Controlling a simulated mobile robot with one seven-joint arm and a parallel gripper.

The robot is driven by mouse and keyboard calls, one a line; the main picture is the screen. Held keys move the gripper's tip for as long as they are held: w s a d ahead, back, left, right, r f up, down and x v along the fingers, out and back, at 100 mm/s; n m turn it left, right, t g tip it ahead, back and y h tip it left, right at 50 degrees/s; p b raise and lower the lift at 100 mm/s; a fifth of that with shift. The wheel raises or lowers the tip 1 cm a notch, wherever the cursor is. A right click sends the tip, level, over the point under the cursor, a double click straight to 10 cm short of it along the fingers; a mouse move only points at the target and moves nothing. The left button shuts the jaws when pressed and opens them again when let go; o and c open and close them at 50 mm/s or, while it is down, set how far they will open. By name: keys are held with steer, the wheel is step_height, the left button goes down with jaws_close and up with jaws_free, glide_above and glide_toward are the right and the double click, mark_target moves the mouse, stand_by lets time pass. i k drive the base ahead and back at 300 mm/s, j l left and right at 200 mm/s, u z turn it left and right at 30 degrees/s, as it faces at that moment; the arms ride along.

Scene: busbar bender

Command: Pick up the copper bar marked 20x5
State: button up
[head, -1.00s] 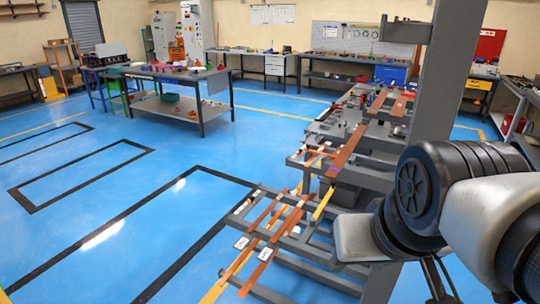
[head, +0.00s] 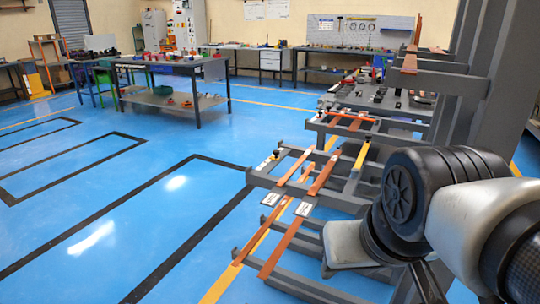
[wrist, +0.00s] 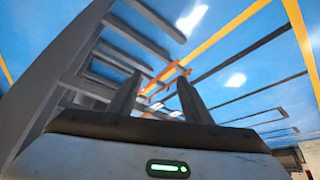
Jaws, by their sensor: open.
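Two long copper bars with white tags lie side by side on the low grey rack in the head view: a left bar (head: 293,177) and a right bar (head: 319,179). The tags, a left tag (head: 271,199) and a right tag (head: 303,209), are too small to read, so I cannot tell which bar is marked 20x5. In the wrist view, my gripper (wrist: 158,84) is open with nothing between its fingers. Copper-coloured bars (wrist: 165,76) show beyond the fingertips, well apart from them. In the head view my arm covers part of the rack's right side.
A grey rack upright (head: 440,105) with arms stands at the right, close to my arm. More orange pieces (head: 345,127) lie on the rack farther back. A grey worktable (head: 214,68) stands at the back left. The blue floor (head: 110,215) left of the rack is clear.

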mark_target(289, 174)
steer(key=i+j+z, duration=0.4)
steer(key=j, duration=0.2)
steer(key=i+j+z, duration=0.2)
steer(key=j, duration=0.15)
steer(key=i+j+z, duration=0.2)
steer(key=j, duration=0.15)
steer(key=j+z, duration=0.2)
steer(key=j, duration=0.2)
